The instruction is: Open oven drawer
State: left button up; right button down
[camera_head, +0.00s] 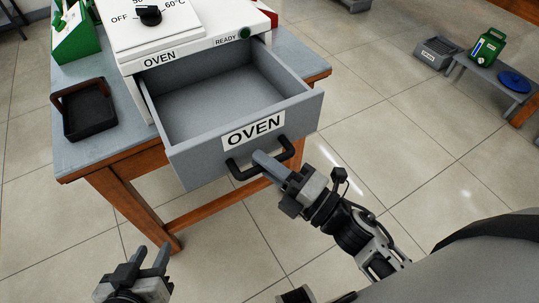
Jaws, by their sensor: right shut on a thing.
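The oven (190,50) is a white box on a table, with a dial on top and a green knob by the word READY. Its grey drawer (190,151) is pulled out, showing an empty inside. The drawer front carries an OVEN label and a black bar handle (238,173). My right gripper (264,160) is shut on the handle, near its middle. The handle hides part of the fingers. My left gripper (150,259) is open and empty at the bottom left, apart from the drawer and in front of the table.
The grey-topped wooden table (112,148) holds a black tray (88,111) left of the oven and a green container (75,35) behind it. At the right, a low bench (491,74) bears a green canister (488,46) and a blue disc (514,82). Tiled floor between is clear.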

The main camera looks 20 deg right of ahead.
jog(key=c, duration=1.4)
grip_release()
pick_arm(q)
jog(key=shift+f+b, duration=0.5)
jog(key=shift+b, duration=0.65)
pick_arm(e)
jog(key=v, duration=1.6)
jog(key=shift+w, duration=0.1)
